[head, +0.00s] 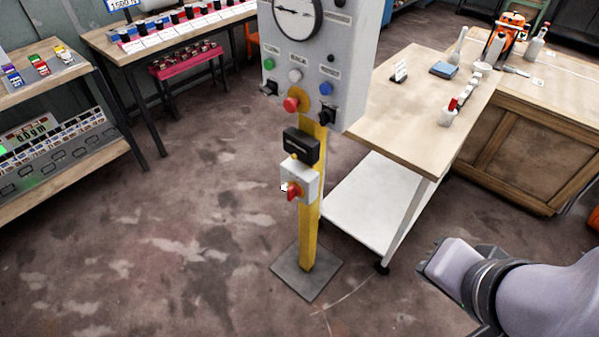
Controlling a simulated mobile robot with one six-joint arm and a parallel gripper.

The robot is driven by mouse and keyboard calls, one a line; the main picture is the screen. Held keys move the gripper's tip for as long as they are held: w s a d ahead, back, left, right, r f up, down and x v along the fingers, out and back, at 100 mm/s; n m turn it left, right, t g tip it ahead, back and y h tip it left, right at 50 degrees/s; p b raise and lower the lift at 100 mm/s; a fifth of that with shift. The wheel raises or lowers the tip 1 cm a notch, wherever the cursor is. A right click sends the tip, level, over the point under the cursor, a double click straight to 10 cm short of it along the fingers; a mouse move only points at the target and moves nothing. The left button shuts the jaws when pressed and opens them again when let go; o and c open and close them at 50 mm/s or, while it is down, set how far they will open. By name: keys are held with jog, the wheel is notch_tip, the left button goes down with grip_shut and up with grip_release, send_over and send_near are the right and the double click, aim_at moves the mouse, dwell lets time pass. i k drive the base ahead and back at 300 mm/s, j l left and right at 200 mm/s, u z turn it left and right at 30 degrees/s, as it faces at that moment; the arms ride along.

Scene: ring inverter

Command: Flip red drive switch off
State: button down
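A red rotary switch handle (293,191) sits on a small light-grey box (308,181) low on a yellow post (310,235). Its exact setting is too small to read. My gripper (430,262) is at the lower right, well apart from the switch, with open floor between them. It is seen from the side and back, so its fingers cannot be made out clearly. Above the switch are a black box (301,146) and a grey control panel (318,60) with a round gauge, coloured buttons and a red knob (291,104).
The post stands on a flat dark base plate (307,272). A wooden table (400,125) with a white lower shelf (375,200) stands close to its right. Benches with equipment (55,140) line the left. The floor in front is clear.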

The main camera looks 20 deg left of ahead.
aim_at(293, 192)
jog(key=i+j, duration=0.1)
jog(key=j, duration=0.3)
jog(key=i+j, duration=0.15)
jog(key=j, duration=0.2)
jog(key=i+j+z, duration=0.1)
jog(key=j, duration=0.3)
